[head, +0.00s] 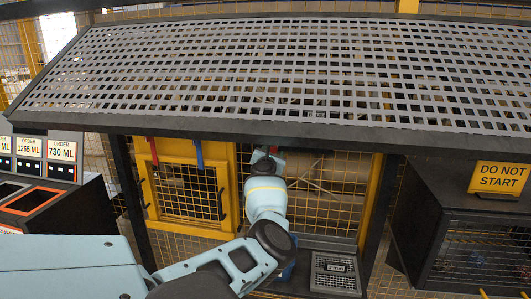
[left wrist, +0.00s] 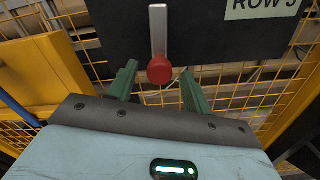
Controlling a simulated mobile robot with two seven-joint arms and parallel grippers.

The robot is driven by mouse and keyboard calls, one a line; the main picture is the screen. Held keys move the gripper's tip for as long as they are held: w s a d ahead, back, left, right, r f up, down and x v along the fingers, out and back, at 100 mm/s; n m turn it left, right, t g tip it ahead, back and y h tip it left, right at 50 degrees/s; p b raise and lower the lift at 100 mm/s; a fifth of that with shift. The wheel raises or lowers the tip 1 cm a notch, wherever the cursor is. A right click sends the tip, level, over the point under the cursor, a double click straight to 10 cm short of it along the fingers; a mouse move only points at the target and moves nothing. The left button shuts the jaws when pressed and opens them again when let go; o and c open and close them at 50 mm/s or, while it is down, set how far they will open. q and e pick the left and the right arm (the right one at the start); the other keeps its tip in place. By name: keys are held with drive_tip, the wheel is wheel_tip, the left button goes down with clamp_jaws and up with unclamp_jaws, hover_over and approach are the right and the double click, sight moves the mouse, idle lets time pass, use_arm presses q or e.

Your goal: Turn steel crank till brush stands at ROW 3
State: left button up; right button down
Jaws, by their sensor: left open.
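In the left wrist view a steel crank arm (left wrist: 158,30) hangs down against a dark panel and ends in a red knob (left wrist: 160,69). My left gripper (left wrist: 160,86) is open, with one green finger on each side of the knob and gaps on both sides. A pale plate reading ROW 3 (left wrist: 264,7) is on the panel to the upper right. In the head view my left gripper (head: 266,156) is under the front edge of the slotted grey table; red shows at its tip. I cannot make out the brush. My right gripper is not in view.
The slotted table top (head: 290,70) overhangs my left arm. A red handle (head: 153,150) and a blue handle (head: 198,153) hang by a yellow frame on the left. A DO NOT START sign (head: 499,178) stands on a dark cabinet at right.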

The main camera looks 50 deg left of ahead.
use_arm(q)
drive_tip(key=shift+p+v, duration=0.4)
drive_tip(key=shift+v, duration=1.35)
drive_tip(key=s+d+f+m+h, duration=0.2)
drive_tip(key=s+d+f+m, duration=0.35)
drive_tip(key=f+m, duration=0.3)
drive_tip(key=s+d+f+m+h, duration=0.2)
drive_tip(key=s+d+f+m, duration=0.2)
drive_tip(key=d+f+m, duration=0.45)
drive_tip(key=s+d+f+m+h, duration=0.2)
drive_tip(key=s+d+f+m, duration=0.4)
drive_tip(key=m, duration=0.5)
drive_tip(key=s+d+f+m+g+h, duration=0.2)
drive_tip(key=s+d+f+m, duration=0.5)
drive_tip(key=s+d, duration=0.5)
drive_tip(key=s+d+f+m+g+h, duration=0.2)
drive_tip(key=s+d+f+m+h, duration=0.3)
drive_tip(key=s+d, duration=0.7)
drive_tip(key=d+f+m, duration=0.2)
drive_tip(key=d, duration=0.2)
drive_tip(key=shift+s+d+h, duration=0.25)
drive_tip(key=shift+s+h, duration=0.05)
